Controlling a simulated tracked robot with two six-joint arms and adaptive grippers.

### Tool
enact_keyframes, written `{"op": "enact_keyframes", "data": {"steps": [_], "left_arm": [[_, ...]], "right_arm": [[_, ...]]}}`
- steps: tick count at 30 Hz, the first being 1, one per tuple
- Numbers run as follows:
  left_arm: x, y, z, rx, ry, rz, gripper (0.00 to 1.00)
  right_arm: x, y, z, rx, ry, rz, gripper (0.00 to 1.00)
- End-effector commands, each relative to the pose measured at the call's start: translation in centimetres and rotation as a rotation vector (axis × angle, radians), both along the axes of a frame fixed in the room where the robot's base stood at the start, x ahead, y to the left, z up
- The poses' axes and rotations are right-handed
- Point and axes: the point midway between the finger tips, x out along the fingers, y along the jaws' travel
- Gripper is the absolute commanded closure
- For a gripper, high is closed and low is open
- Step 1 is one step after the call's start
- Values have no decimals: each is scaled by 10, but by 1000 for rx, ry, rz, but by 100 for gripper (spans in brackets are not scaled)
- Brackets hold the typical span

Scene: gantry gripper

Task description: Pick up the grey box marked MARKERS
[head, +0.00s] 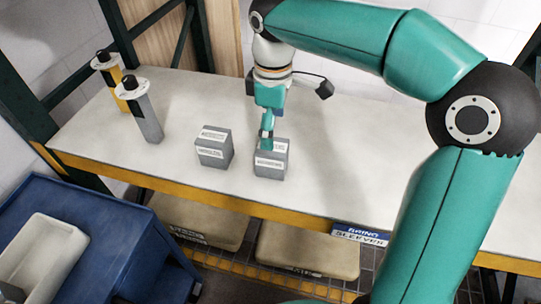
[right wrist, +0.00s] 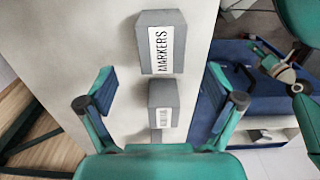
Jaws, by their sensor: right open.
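The grey box marked MARKERS (right wrist: 158,42) stands upright on the pale bench in the right wrist view, its white label facing up and sideways. I take it to be the right-hand grey box (head: 270,165) in the head view, where its label is too small to read. My right gripper (head: 267,128) is over the back of that box, pointing down. In the right wrist view my right gripper (right wrist: 163,88) has its fingers wide apart, with the MARKERS box above the gap, not between them.
A second grey box (head: 214,148) stands to the left on the bench (head: 330,190); it also shows in the wrist view (right wrist: 163,100). A grey bottle (head: 150,122) and a yellow one (head: 126,95) stand further left. A blue cart (head: 110,225) holding a white bin (head: 45,250) is front left.

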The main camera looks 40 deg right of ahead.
Motion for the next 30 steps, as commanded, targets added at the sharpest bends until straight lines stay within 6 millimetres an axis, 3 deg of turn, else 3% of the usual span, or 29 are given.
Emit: {"op": "enact_keyframes", "data": {"steps": [1, 6, 16, 24, 30], "left_arm": [[0, 0, -3, 0, 0, 0, 67], [0, 0, -4, 0, 0, 0, 67], [0, 0, -4, 0, 0, 0, 67], [0, 0, -2, 0, 0, 0, 67], [0, 0, -2, 0, 0, 0, 67]], "right_arm": [[0, 0, -13, 0, 5, 0, 8], [0, 0, -42, 0, 1, 0, 8], [1, 2, -65, -1, 2, 4, 8], [1, 4, -102, 0, 3, 5, 8], [2, 4, -107, 0, -1, 6, 8]]}}
